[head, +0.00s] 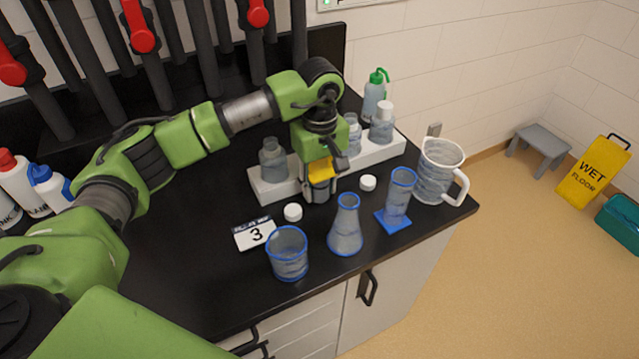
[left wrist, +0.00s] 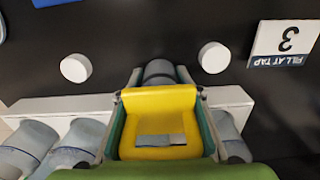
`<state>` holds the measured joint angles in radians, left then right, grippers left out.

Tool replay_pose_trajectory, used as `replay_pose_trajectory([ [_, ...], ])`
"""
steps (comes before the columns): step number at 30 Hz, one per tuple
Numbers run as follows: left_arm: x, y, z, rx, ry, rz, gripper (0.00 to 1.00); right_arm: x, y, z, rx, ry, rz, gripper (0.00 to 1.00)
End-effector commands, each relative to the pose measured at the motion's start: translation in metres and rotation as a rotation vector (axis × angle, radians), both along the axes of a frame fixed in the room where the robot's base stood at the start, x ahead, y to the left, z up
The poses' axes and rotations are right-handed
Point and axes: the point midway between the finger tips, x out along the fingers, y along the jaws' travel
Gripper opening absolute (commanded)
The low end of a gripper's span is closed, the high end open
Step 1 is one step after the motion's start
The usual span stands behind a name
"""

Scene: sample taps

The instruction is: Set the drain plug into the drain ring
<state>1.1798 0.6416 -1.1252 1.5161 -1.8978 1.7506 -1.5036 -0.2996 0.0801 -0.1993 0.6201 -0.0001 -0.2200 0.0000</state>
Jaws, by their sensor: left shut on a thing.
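My left gripper (head: 319,182) points down at the front edge of the white rack. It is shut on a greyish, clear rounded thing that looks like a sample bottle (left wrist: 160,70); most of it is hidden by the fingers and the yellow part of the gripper. I cannot tell whether its base touches the rack or the bench. I cannot make out a drain plug or a drain ring in either view. My right gripper is not in view.
The white rack (head: 268,190) holds several bottles, one at left (head: 272,163). Two white caps (head: 293,212) (head: 368,183) lie in front. A beaker (head: 288,258), flask (head: 346,230), cylinder (head: 398,196) and jug (head: 436,178) stand near the edge. A card (head: 254,233) lies left.

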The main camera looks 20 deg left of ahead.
Motion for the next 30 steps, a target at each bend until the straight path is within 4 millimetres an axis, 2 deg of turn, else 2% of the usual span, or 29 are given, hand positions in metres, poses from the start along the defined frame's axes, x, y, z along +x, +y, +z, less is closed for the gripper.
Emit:
replay_pose_trajectory([
  [2, 0.0, 0.0, -0.004, -0.001, -0.001, 0.0, 0.0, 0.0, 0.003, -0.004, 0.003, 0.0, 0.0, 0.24],
  [3, 0.0, 0.0, -0.003, 0.0, 0.0, 0.0, 0.38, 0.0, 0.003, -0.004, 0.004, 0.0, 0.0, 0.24],
  [5, 0.0, 0.0, -0.003, 0.0, 0.0, 0.0, 0.51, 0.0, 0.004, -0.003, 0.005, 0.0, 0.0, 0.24],
  [14, 0.0, 0.0, -0.002, 0.0, 0.0, 0.0, 0.51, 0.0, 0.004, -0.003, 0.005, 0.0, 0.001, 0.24],
  [18, 0.0, 0.0, 0.004, 0.0, 0.0, 0.0, 0.51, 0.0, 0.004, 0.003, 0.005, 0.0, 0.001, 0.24],
  [19, 0.001, 0.0, 0.006, 0.0, -0.004, 0.0, 0.51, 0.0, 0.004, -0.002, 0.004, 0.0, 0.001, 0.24],
  [23, 0.001, 0.0, 0.029, 0.001, -0.007, -0.001, 0.51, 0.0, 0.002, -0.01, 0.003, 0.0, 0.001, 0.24],
  [30, 0.001, 0.0, 0.082, 0.0, -0.005, 0.001, 0.51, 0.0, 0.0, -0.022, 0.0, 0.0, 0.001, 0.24],
])
